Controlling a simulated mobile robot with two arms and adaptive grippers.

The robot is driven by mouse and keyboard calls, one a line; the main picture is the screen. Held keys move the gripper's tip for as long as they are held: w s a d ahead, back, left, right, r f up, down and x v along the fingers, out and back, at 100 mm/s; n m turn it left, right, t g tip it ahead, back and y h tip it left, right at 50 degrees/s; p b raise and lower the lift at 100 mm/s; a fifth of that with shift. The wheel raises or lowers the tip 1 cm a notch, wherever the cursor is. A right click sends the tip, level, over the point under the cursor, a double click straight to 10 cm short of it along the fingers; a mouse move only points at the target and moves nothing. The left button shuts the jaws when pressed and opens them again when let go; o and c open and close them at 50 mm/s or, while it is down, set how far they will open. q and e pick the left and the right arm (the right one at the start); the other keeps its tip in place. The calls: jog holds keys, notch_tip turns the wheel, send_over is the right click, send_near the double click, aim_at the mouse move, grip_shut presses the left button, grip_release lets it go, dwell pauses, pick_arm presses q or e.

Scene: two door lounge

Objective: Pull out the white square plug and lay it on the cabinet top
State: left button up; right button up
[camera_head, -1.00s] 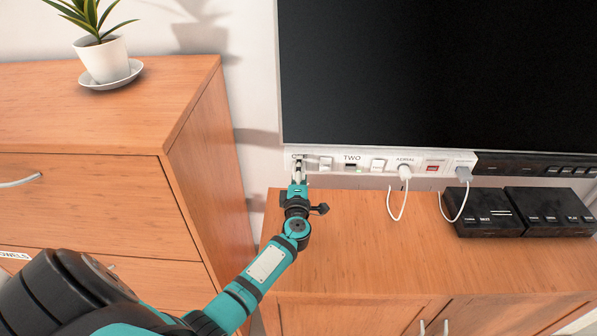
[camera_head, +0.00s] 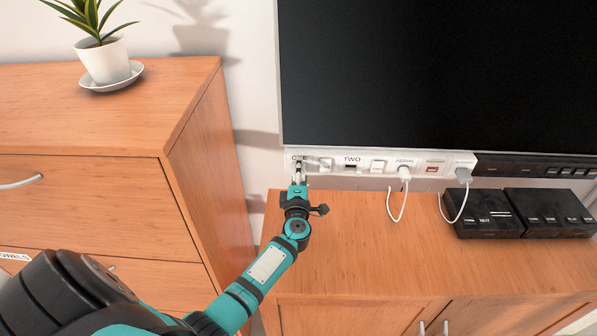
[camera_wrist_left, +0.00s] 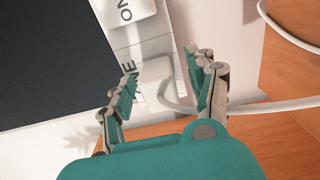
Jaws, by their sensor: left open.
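The white square plug (camera_wrist_left: 158,77) sits at the strip under the label ONE in the left wrist view, with its white cord running off to the right. My left gripper (camera_wrist_left: 165,82) is open, with one finger on each side of the plug; I cannot tell whether they touch it. In the head view my left gripper (camera_head: 299,170) is at the left end of the white socket strip (camera_head: 338,170) and largely hides the plug. The wooden cabinet top (camera_head: 350,225) lies below the strip. My right gripper is in neither view.
Two more plugs (camera_head: 404,172) (camera_head: 463,174) with white cords are in the strip to the right. Black boxes (camera_head: 488,212) stand on the cabinet's right side. A taller drawer unit (camera_head: 110,120) with a potted plant (camera_head: 103,60) is left. The cabinet's left and middle are clear.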

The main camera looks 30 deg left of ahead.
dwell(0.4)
pick_arm(q)
grip_shut()
dwell(0.4)
jog(key=shift+s+d, duration=0.1)
jog(key=shift+s+d+f+p, duration=0.15)
jog(key=shift+s+p, duration=0.1)
jog(key=shift+p, duration=0.15)
jog(key=shift+p+v, duration=0.85)
jog(key=shift+v, duration=1.75)
